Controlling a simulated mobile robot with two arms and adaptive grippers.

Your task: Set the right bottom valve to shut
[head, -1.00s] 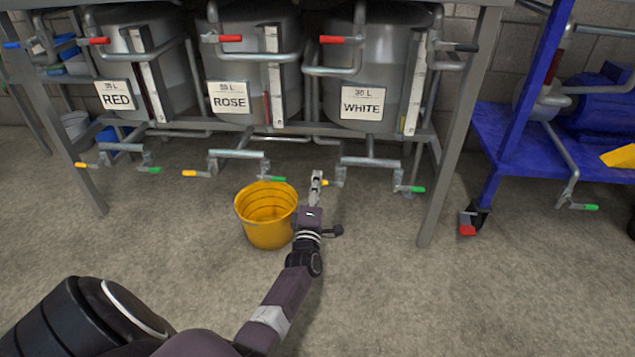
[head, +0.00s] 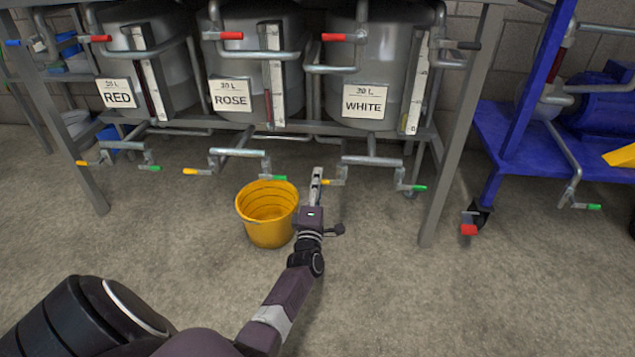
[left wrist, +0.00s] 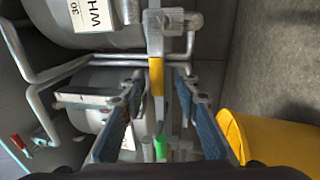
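The bottom valves sit on pipes under the tanks. Under the right tank, labelled WHITE (head: 362,102), are a yellow-handled valve (head: 331,182) on the left and a green-handled valve (head: 417,188) on the right. My left gripper (head: 317,172) is beside the yellow handle. In the left wrist view its two fingers (left wrist: 158,88) stand apart, with a yellow handle (left wrist: 157,78) showing between them and a green handle (left wrist: 161,148) lower down. I cannot tell whether a finger touches the yellow handle. My right gripper is not in view.
A yellow bucket (head: 267,212) stands on the floor just left of my left gripper. The ROSE (head: 232,95) and RED (head: 117,93) tanks have similar valves below. A blue cart (head: 520,150) is on the right.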

